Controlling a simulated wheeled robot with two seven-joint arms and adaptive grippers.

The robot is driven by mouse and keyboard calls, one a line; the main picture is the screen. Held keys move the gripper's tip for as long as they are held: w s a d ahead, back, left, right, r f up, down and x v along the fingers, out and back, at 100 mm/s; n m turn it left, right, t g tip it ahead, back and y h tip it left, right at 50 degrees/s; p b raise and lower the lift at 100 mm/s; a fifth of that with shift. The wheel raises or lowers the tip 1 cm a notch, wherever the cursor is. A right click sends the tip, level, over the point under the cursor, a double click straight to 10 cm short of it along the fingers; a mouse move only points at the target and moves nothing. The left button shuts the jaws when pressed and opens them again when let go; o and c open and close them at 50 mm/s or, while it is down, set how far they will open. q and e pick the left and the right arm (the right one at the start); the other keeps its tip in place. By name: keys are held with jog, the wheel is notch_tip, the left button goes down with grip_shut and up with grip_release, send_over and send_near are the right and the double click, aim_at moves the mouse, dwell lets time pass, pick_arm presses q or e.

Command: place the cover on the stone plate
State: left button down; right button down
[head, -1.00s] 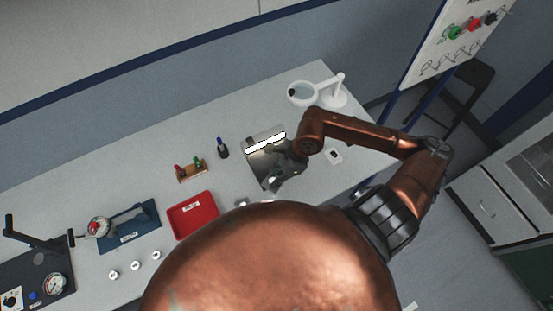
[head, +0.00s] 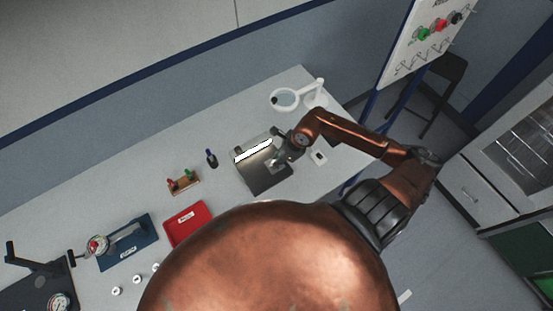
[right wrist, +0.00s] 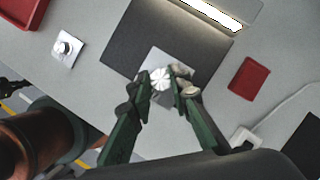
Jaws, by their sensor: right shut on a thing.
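The stone plate (head: 268,181) is a dark flat slab on the bench, with a bright light strip along its back edge. It also shows in the right wrist view (right wrist: 130,45). My right gripper (right wrist: 162,84) is shut on the cover (right wrist: 157,60), a pale square metal piece with a round ribbed knob. The cover is over the front part of the plate, and I cannot tell whether it touches it. In the head view my right gripper (head: 281,158) partly hides it. My left gripper is out of view.
A red tray (head: 188,223) lies to the left, and a small red block (right wrist: 248,78) lies right of the plate in the wrist view. A magnifier (head: 284,99) stands behind.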

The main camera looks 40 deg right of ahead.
jog(key=f, duration=0.1)
jog(key=w+d+f, duration=0.2)
jog(key=shift+w+f+p, duration=0.1)
jog(key=shift+f+p, duration=0.05)
jog(key=shift+p, duration=0.15)
notch_tip(320, 180, down, 3)
jog(key=shift+f+p, duration=0.15)
jog(key=shift+p, duration=0.65)
jog(key=shift+f, duration=0.1)
jog(key=c, duration=1.8)
grip_release()
jog(key=shift+d+r, duration=0.15)
jog(key=shift+r, duration=0.05)
jog(key=b+v, duration=0.2)
jog(key=v, duration=0.9)
jog(key=shift+r, duration=0.3)
